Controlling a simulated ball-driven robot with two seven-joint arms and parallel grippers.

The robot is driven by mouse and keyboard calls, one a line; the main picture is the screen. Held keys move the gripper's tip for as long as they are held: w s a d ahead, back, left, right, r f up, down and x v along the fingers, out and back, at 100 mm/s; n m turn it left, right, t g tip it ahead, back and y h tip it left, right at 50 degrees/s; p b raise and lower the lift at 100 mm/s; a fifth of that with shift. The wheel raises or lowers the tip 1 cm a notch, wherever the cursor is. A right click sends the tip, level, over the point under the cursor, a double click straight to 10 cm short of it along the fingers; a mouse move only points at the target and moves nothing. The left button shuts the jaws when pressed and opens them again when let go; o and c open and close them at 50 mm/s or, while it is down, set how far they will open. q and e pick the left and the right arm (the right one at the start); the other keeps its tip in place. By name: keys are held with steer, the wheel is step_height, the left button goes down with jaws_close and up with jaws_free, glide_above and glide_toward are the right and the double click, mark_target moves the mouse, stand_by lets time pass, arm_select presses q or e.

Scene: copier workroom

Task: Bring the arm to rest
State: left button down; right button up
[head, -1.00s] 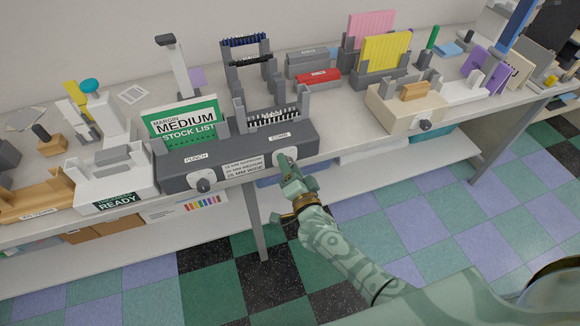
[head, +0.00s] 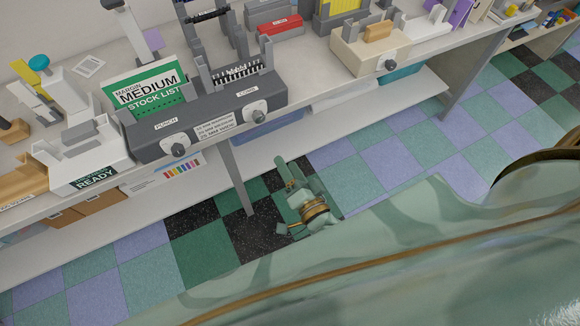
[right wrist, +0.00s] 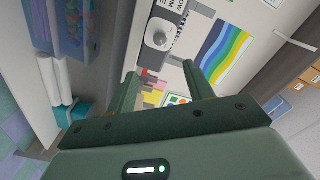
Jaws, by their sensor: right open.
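My right gripper (head: 292,172) is in front of the workbench, over the checkered floor and below the bench's front edge. It is apart from the bench and empty. In the right wrist view its two fingers (right wrist: 162,85) stand apart with nothing between them. My own green arm fills the lower right of the head view. The grey punch and comb machine (head: 207,118) stands on the bench above and left of the gripper, with a knob (head: 255,113) on its front. My left gripper is not in view.
The workbench (head: 310,92) holds a green stock list sign (head: 148,90), a white tray (head: 87,143), a red box (head: 280,27) and a cream machine (head: 368,50). A bench leg (head: 238,180) stands left of the gripper. The floor (head: 375,155) to the right is open.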

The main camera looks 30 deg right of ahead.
steer(key=shift+s, duration=0.1)
stand_by(0.5)
steer(key=s+f+n+g+y, duration=0.1)
steer(key=s+f+n+g, duration=0.4)
steer(key=f, duration=0.6)
steer(key=s+f+n+g+y, duration=0.1)
steer(key=s+f+n+g, duration=0.35)
steer(key=s+f, duration=0.4)
steer(key=s+d+f+n+g+h, duration=0.1)
steer(key=s+d+f+g, duration=0.1)
steer(key=s, duration=0.5)
steer(key=s+d+f+n+g, duration=0.2)
steer(key=s+d+f+g, duration=0.1)
steer(key=s+f, duration=0.3)
steer(key=s+d+f+n+g+h+b, duration=0.1)
steer(key=s+d+f+n+g, duration=0.1)
steer(key=s+d+f, duration=0.2)
steer(key=s+f, duration=0.2)
steer(key=s, duration=0.1)
steer(key=shift+s+d+g+h, duration=0.25)
steer(key=shift+s+g+h, duration=0.05)
steer(key=shift+s+g, duration=0.05)
